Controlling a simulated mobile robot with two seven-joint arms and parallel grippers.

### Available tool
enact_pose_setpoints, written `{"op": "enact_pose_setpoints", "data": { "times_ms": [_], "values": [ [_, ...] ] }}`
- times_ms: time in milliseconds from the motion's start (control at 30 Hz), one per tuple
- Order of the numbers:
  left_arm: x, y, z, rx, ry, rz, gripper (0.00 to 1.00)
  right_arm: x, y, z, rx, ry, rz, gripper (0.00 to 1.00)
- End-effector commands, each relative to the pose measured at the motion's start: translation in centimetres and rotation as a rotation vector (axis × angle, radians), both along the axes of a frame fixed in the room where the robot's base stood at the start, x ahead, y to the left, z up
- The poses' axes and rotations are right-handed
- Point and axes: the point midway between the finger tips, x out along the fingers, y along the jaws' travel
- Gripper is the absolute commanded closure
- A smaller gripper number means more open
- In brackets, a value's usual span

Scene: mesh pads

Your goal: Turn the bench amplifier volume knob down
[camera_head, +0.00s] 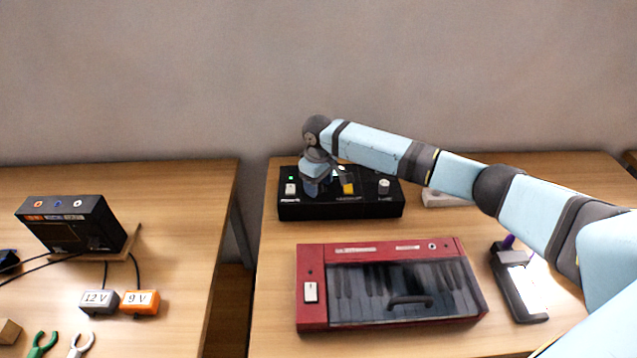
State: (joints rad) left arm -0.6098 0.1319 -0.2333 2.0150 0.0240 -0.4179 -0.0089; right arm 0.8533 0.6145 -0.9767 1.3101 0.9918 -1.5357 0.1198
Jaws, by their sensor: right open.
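The bench amplifier (340,209) is a black box at the back of the right table. Its top has a green light, a white switch (290,189) at the left, a yellow part (348,188) near the middle and a pale round knob (384,186) at the right. My right arm reaches in from the right. My right gripper (318,190) is open and points down over the left-middle of the amplifier, left of the pale knob. It hides part of the amplifier's top; contact cannot be told. My left gripper is out of view.
A red keyboard (312,318) with a dark cover and handle lies in front of the amplifier. A grey device (522,290) lies at its right, and a white object (440,198) is behind my arm. A gap separates the left table, which holds a black box (90,232).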

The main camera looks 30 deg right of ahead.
Motion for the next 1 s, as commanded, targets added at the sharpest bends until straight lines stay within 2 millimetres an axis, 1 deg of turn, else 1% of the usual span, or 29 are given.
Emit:
{"op": "enact_pose_setpoints", "data": {
  "times_ms": [200,233,267,300,367,400,433,733,867,1000],
  "values": [
    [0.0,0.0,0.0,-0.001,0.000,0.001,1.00,0.0,0.0,-0.1,0.000,0.000,0.000,0.45],
    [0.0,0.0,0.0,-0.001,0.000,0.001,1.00,0.0,0.0,-0.1,0.000,0.000,0.000,0.50],
    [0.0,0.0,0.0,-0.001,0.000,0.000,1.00,0.0,0.0,-0.1,0.000,0.000,0.000,0.57],
    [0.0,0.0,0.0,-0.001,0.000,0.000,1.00,0.0,0.0,-0.1,0.000,0.001,0.000,0.66],
    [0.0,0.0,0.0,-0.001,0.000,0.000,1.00,0.0,0.0,0.0,0.000,0.001,0.000,0.80],
    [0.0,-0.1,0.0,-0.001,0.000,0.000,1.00,0.0,0.0,0.0,0.000,0.001,0.000,0.89],
    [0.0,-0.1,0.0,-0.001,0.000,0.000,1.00,0.0,0.0,0.0,0.000,0.001,0.000,0.95],
    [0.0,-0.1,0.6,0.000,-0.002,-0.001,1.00,0.0,0.0,0.1,0.000,0.001,0.025,0.95],
    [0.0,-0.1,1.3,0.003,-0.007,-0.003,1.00,-0.1,0.0,0.2,-0.001,0.003,0.076,0.95],
    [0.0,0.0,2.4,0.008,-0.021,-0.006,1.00,-0.1,0.0,0.4,-0.001,0.004,0.166,0.95]
  ]
}}
